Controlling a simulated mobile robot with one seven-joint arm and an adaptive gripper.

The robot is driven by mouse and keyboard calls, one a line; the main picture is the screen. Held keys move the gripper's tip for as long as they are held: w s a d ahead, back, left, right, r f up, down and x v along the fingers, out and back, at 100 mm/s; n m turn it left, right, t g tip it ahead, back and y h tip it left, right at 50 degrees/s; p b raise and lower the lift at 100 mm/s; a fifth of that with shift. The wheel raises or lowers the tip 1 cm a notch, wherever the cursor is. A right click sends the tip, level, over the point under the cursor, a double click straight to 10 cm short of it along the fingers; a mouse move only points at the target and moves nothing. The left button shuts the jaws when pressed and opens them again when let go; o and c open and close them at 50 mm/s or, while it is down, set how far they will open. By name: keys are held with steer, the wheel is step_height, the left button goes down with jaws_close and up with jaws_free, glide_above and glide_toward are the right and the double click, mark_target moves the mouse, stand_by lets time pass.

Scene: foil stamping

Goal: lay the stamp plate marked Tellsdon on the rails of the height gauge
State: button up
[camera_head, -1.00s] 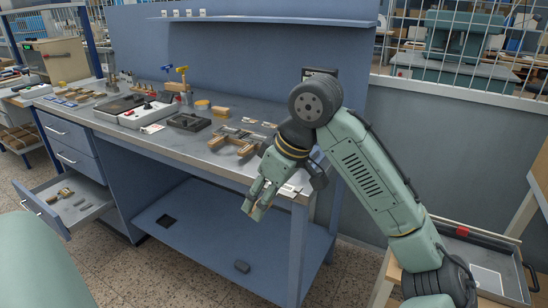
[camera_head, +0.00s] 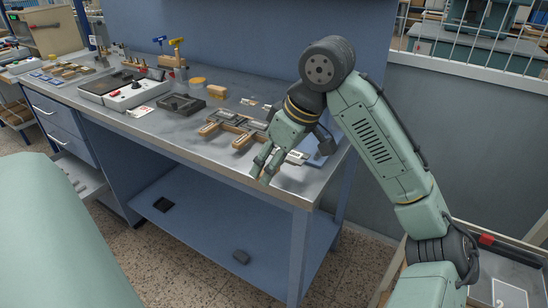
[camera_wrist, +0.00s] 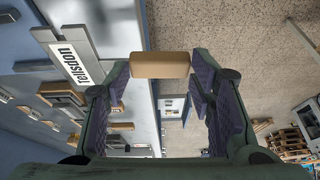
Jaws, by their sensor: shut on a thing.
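My gripper (camera_head: 262,180) is in front of the bench's near right corner, just past the edge. In the wrist view its fingers (camera_wrist: 160,75) are shut on a plain tan block (camera_wrist: 160,65), held across the fingertips; no marking shows on the side I see. A white label reading Tellsdon (camera_wrist: 69,58) lies on a grey piece on the bench, left of the fingers in the wrist view. A white card (camera_head: 297,157) shows there in the head view.
The metal bench top (camera_head: 190,138) is bare along its front edge. A blue back panel (camera_head: 270,40) rises behind. A lower shelf (camera_head: 210,215) lies beneath.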

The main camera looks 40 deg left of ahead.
mark_target(296, 151)
steer(key=shift+s+d+r, duration=0.1)
steer(key=shift+w+a+f+p, duration=0.15)
steer(key=shift+w+a+p, duration=0.35)
steer(key=shift+w, duration=1.15)
steer(key=shift+w+a+f+p, duration=0.15)
steer(key=shift+w+p, duration=0.6)
steer(key=shift+w, duration=0.85)
steer(key=shift+w+a+f+p, duration=0.1)
steer(key=shift+w+a+p, duration=0.4)
steer(key=shift+w, duration=1.15)
steer(key=shift+d+f+b, duration=0.1)
steer(key=shift+f+b, duration=0.2)
steer(key=shift+f, duration=0.65)
steer(key=o, duration=1.6)
steer(key=shift+o, duration=0.2)
steer(key=shift+f, duration=0.1)
